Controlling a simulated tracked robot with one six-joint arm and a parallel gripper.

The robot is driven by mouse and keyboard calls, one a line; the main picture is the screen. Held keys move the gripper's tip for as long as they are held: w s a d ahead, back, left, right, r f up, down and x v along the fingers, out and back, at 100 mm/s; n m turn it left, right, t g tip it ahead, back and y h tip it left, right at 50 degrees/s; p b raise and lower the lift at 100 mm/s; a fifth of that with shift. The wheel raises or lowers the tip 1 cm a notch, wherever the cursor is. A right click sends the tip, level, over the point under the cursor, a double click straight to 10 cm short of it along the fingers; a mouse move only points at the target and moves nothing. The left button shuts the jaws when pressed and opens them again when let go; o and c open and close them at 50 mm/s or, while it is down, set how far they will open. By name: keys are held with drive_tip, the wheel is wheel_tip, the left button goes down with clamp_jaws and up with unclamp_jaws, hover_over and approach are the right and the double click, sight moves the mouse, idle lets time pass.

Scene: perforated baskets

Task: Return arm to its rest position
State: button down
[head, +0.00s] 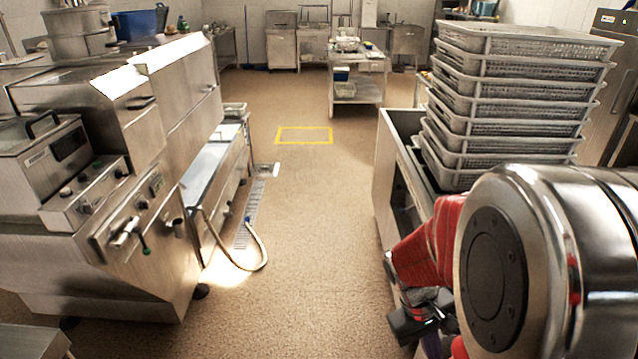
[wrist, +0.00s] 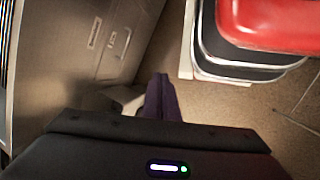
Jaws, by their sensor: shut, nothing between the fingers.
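My arm is folded at the lower right of the head view, with its large metal joint close to the camera and a red sleeve on one link. My gripper shows in the wrist view (wrist: 160,78), where its purple fingers are together and empty, pointing towards the floor. In the head view its dark wrist housing is low beside the right-hand counter, and the fingertips are cut off or hidden. The stack of grey perforated baskets (head: 515,90) stands on the metal counter (head: 388,165), behind my arm.
A steel kitchen machine (head: 110,220) fills the left side. A hose (head: 262,250) loops onto the floor by it. The brown floor (head: 310,220) between is clear, with a yellow marked rectangle (head: 303,135) farther off. A steel cabinet front (wrist: 85,60) is left in the wrist view.

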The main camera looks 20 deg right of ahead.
drive_tip(key=w+a+r+n+t+y, duration=0.1)
drive_tip(key=w+a+r+t+y, duration=0.2)
drive_tip(key=a+r+t, duration=0.5)
drive_tip(key=w+a+r, duration=0.1)
drive_tip(key=a+r, duration=1)
drive_tip(key=a, duration=0.1)
drive_tip(key=shift+a+t, duration=0.15)
drive_tip(key=shift+t, duration=0.25)
